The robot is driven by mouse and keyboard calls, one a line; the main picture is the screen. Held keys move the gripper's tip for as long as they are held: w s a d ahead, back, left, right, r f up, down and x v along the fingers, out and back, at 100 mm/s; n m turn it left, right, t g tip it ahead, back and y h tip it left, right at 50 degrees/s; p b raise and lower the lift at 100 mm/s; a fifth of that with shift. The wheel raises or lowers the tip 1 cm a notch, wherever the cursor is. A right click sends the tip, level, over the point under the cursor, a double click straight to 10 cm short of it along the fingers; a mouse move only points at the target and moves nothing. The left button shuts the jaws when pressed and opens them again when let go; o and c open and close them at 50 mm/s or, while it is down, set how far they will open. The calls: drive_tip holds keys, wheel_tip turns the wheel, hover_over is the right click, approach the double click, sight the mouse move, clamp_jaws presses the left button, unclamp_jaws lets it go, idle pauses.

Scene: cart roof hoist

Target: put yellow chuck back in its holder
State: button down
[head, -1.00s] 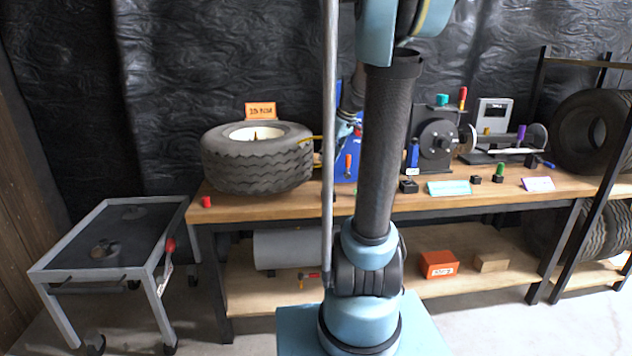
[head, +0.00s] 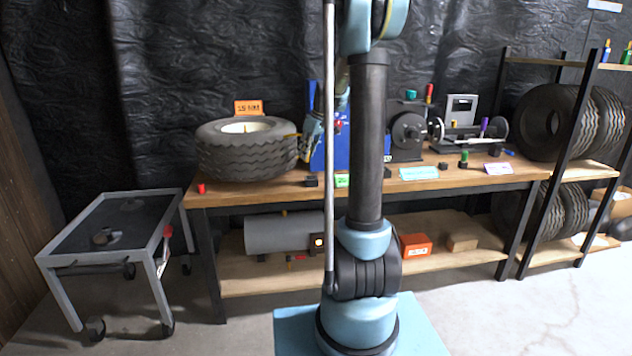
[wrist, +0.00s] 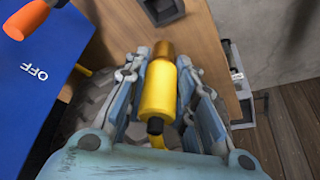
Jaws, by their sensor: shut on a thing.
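The yellow chuck (wrist: 158,92), with a brass-coloured end and a black end, is held between the fingers of my gripper (wrist: 160,85) in the wrist view. In the head view my gripper (head: 312,132) is beside the right side of the tire, above the bench, partly hidden by a grey pole. A black block with a hollow (wrist: 163,10) is on the wooden surface at the top of the wrist view, apart from the chuck. It may be the holder; I cannot tell. A small black block (head: 311,181) also stands at the bench's front edge.
A big tire (head: 246,152) lies on the bench (head: 260,195) close to my gripper. A blue panel marked OFF (wrist: 40,85) with an orange handle (wrist: 28,17) stands at the left in the wrist view. A grey cart (head: 157,240) stands at the left.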

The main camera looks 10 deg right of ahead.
drive_tip(key=f, duration=0.2)
drive_tip(key=d+f, duration=0.1)
drive_tip(key=f, duration=0.2)
drive_tip(key=d+f, duration=0.1)
drive_tip(key=f, duration=0.2)
drive_tip(key=shift+f, duration=0.15)
drive_tip(key=shift+s+f, duration=0.35)
drive_tip(key=shift+s, duration=0.05)
drive_tip(key=c, duration=1.3)
unclamp_jaws()
drive_tip(key=shift+a, duration=0.1)
drive_tip(key=shift+c, duration=0.2)
drive_tip(key=shift+w+f, duration=0.4)
drive_tip(key=shift+f, duration=0.05)
drive_tip(key=shift+o, duration=1.1)
drive_tip(key=shift+w+f, duration=0.25)
drive_tip(key=shift+o, duration=0.4)
drive_tip(key=shift+r, duration=0.1)
drive_tip(key=shift+s+r, duration=0.2)
drive_tip(key=shift+r, duration=0.15)
drive_tip(key=c, duration=0.3)
